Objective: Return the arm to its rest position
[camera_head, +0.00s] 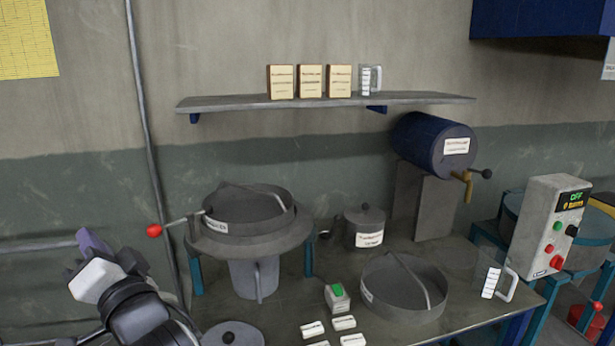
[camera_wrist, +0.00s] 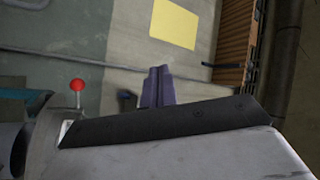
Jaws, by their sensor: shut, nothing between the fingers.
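My gripper (camera_head: 88,243) shows at the lower left of the head view, its purple fingers raised in front of the wall, left of the workbench. In the wrist view the purple fingers (camera_wrist: 157,87) lie together, shut and empty. The white and black wrist parts behind them are mine. The fingers appear apart from everything around them. A red-knobbed lever (camera_head: 154,230) on the round vessel stand is to the right of the gripper.
The grey workbench (camera_head: 455,262) carries a pan on a stand (camera_head: 250,243), a lidded pot (camera_head: 364,230), a wide pan (camera_head: 385,312), a clear jug (camera_head: 490,275) and small white blocks. A shelf (camera_head: 420,98) hangs above. A vertical pipe (camera_head: 147,130) runs along the wall.

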